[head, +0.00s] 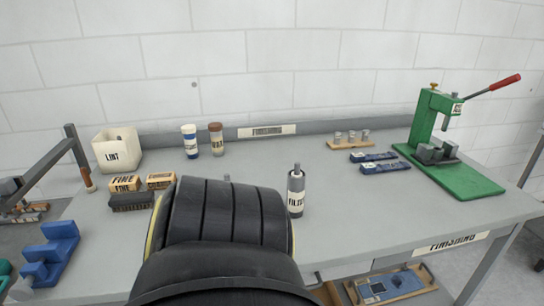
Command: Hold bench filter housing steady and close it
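The filter housing (296,197) is a dark grey upright cylinder with a white label reading "FILTER" and a narrow grey post on top. It stands near the middle of the grey bench (350,215). I cannot tell from here whether its top is fully closed. A large black ribbed arm part of mine fills the lower middle, close to the left of the housing in the picture. Neither gripper shows, and nothing is seen touching the housing.
Left are a LINT bin (117,150), boxes labelled FINE (124,183) and a brush (131,201). Two jars (217,139) stand behind. Right are a small rack (348,141), blue bars (378,163) and a green press (445,150). Bench right of the housing is clear.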

